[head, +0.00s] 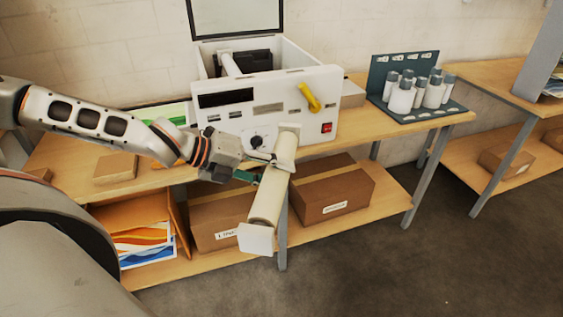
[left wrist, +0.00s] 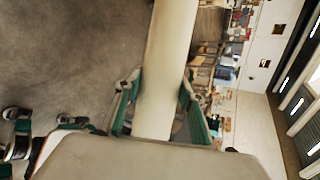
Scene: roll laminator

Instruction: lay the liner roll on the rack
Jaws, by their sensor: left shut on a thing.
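The liner roll (head: 269,195) is a long cream cylinder with a pale square plate at its lower end and another at its upper end. It hangs tilted in front of the table, apart from the floor. My left gripper (head: 268,167) is shut around the roll near its upper part. The left wrist view shows the roll (left wrist: 165,75) between its green-padded fingers (left wrist: 158,108). My right gripper (left wrist: 47,125) appears at the lower left of the left wrist view, fingers apart and empty. I cannot single out the rack.
The white laminator (head: 275,97) stands open on the wooden table (head: 365,124), just behind the roll. A blue board with several bottles (head: 404,97) is to its right. Open floor (head: 400,270) lies in front.

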